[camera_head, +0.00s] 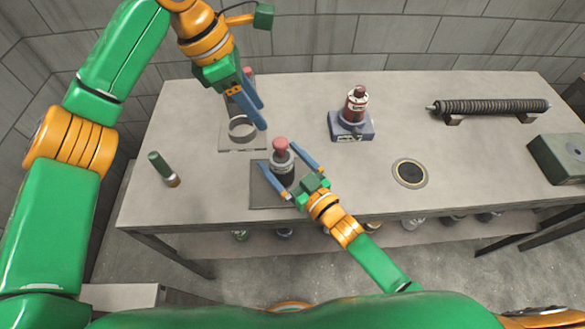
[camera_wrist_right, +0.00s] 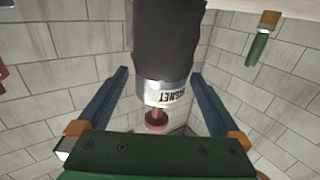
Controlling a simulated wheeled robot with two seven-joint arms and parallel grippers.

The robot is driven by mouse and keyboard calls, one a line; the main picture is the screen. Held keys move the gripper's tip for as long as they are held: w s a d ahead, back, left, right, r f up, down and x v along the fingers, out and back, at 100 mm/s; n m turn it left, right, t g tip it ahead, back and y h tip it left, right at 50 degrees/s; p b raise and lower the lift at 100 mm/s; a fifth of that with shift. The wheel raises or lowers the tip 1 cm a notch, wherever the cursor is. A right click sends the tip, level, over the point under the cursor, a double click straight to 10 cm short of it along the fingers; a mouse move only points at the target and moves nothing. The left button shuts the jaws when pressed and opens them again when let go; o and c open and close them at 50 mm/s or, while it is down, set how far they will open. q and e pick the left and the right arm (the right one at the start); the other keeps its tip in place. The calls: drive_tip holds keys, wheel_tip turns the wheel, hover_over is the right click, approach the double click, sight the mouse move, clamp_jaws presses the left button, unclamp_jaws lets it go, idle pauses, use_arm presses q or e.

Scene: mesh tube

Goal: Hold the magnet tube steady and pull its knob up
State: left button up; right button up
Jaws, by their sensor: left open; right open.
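The magnet tube (camera_head: 283,168) stands upright on a dark square plate (camera_head: 262,200) near the table's front edge. It has a dark body, a silver collar and a pinkish-red knob (camera_head: 280,144) on top. My right gripper (camera_head: 276,155) is open, with one finger on each side of the tube. In the right wrist view the tube's dark body (camera_wrist_right: 168,45), labelled collar and red knob (camera_wrist_right: 157,120) show upside down between the open fingers, with gaps visible. My left gripper (camera_head: 261,115) is open and empty, above and behind the tube, apart from the knob.
A metal ring holder (camera_head: 242,127) lies beneath my left gripper. A red bottle (camera_head: 355,105) stands on a blue-grey base (camera_head: 351,126). A green-handled cylinder (camera_head: 161,168), a round disc (camera_head: 410,172), a ribbed rod (camera_head: 490,107) and a green box (camera_head: 560,158) also occupy the table (camera_head: 450,145).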

sight(274, 153)
drive_tip(key=x, duration=0.3)
